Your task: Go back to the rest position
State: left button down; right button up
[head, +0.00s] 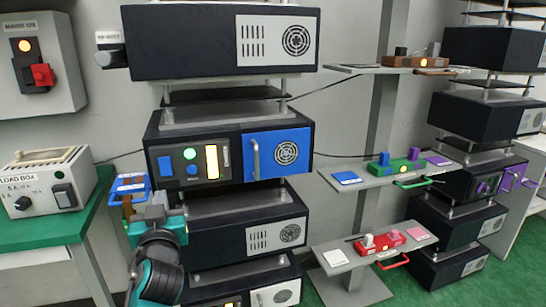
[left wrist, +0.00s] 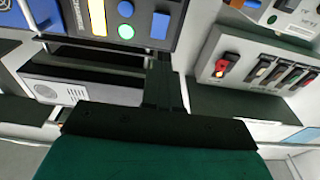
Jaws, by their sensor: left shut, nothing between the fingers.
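My left gripper (head: 158,200) is in the lower left of the head view, in front of the black equipment stack. It also shows in the left wrist view (left wrist: 162,72), where its dark fingers are together with nothing between them. That unit has a lit yellow-white panel (head: 212,162), a green button and blue buttons. My right gripper is not in view.
A load box (head: 44,190) stands on a green-topped table at left. Beside my gripper is a small blue-and-brown fixture (head: 130,188). Shelves at right hold a green fixture (head: 398,165) and a red fixture (head: 383,240). Green floor (head: 330,285) shows at lower right.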

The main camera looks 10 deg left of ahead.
pick_arm(q)
jog(key=s+d+f+m+g+h, duration=0.1)
jog(key=s+d+f+m+h, duration=0.25)
jog(key=f, duration=0.45)
jog(key=s+d+f+m+g+h, duration=0.1)
jog(key=s+d+f+m+h, duration=0.2)
jog(key=f, duration=0.4)
jog(key=s+d+f+m+g+h, duration=0.1)
jog(key=s+d+f+g+h, duration=0.1)
jog(key=s+d+f, duration=0.2)
jog(key=s+d+f+m+g+h, duration=0.1)
jog(key=s+d+f, duration=0.4)
jog(key=s+f, duration=0.5)
jog(key=shift+s+f+g+h+p, duration=0.25)
jog(key=shift+g+h+p, duration=0.25)
jog(key=shift+h, duration=0.65)
